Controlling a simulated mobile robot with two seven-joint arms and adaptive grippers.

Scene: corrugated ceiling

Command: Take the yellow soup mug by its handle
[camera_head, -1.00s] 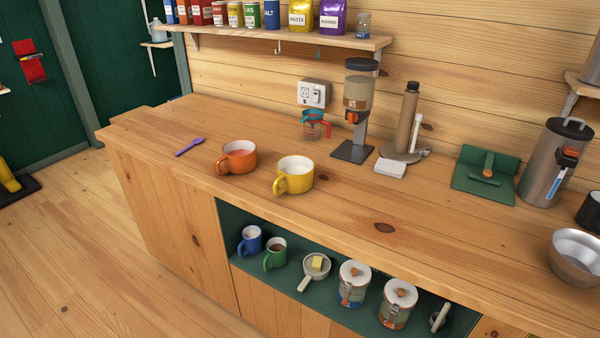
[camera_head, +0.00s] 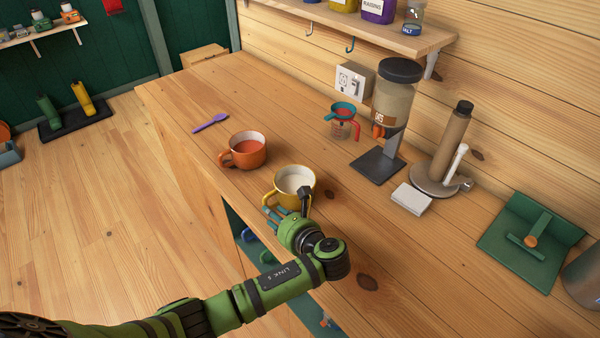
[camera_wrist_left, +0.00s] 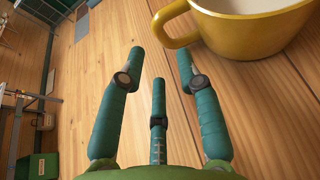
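The yellow soup mug (camera_head: 296,183) stands upright on the wooden counter with pale contents. It also shows at the top right of the left wrist view (camera_wrist_left: 250,35). Its handle (camera_wrist_left: 168,22) faces toward my left gripper. My left gripper (camera_wrist_left: 160,64) has its teal fingers spread and empty, with the handle just beyond the fingertips. In the head view the left gripper (camera_head: 275,214) is at the near side of the mug, by the counter's front edge, and partly covers the mug's lower part. I cannot tell whether a finger touches it. My right gripper is not in view.
An orange mug (camera_head: 247,150) stands left of the yellow one, with a purple spoon (camera_head: 210,122) beyond. Counter right of my gripper is clear.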

